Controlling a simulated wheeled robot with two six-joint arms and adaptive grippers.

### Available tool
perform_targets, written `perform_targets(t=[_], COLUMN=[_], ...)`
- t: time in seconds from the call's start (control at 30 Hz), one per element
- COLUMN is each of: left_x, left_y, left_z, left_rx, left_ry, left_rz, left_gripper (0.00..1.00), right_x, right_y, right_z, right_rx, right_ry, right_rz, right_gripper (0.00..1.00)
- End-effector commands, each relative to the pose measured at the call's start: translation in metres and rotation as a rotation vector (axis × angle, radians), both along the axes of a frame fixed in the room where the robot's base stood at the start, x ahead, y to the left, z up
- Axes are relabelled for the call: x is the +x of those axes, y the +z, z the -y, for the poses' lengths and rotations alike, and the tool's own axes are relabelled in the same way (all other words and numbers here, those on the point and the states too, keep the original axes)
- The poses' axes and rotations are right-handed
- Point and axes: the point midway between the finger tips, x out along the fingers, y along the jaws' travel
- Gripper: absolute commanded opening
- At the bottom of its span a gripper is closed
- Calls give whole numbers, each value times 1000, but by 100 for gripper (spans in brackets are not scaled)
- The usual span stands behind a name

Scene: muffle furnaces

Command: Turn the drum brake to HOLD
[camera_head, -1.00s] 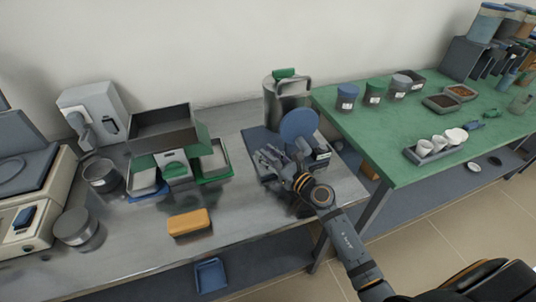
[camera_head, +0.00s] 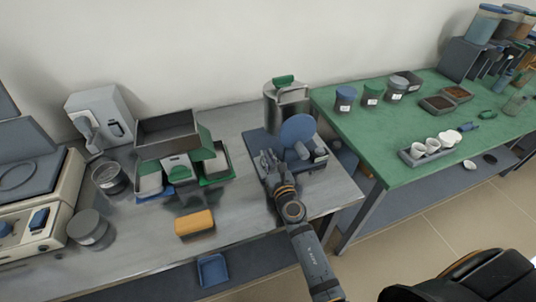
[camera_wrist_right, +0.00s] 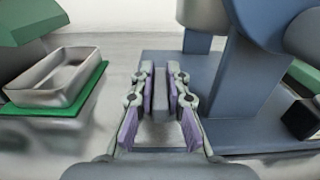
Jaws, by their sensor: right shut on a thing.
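A drum unit stands at the right end of the grey bench in the head view. It has a blue-grey base plate (camera_head: 312,166), an upright blue disc (camera_head: 298,131) and a silver can (camera_head: 287,107) with a green handle behind. My right gripper (camera_head: 268,160) is at the base's left side. In the right wrist view, my right gripper (camera_wrist_right: 160,88) has its purple-padded fingers closed around a narrow grey bar (camera_wrist_right: 160,112) above the base plate (camera_wrist_right: 240,136). The fingers hide much of this bar. I cannot read a HOLD mark. My left gripper is not in view.
Left of the drum unit stand a grey bin (camera_head: 168,138), green-edged trays (camera_head: 216,164) and an orange block (camera_head: 194,223). A metal pan (camera_wrist_right: 55,75) is left of my fingers in the wrist view. A green table (camera_head: 385,140) adjoins on the right.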

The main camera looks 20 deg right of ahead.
Motion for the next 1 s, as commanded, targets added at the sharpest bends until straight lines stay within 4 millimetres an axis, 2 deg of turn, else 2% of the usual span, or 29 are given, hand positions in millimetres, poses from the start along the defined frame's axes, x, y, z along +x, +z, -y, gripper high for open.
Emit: perform_targets(t=[0.2, 0.23, 0.4, 0.73, 1.0], left_x=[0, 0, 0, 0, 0], left_y=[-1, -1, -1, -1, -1], left_z=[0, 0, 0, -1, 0], left_rx=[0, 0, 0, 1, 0], left_ry=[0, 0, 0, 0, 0], left_rz=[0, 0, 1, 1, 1], left_gripper=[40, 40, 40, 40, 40], right_x=[0, 0, 0, -3, -41], right_y=[0, 0, 0, -1, -2], right_z=[0, 0, 0, 0, 1], right_rx=[-1, -1, -1, 0, 3], right_ry=[1, 1, 1, 2, 2], right_rz=[1, 1, 1, -1, -3], right_gripper=[0, 17, 37, 37, 37])
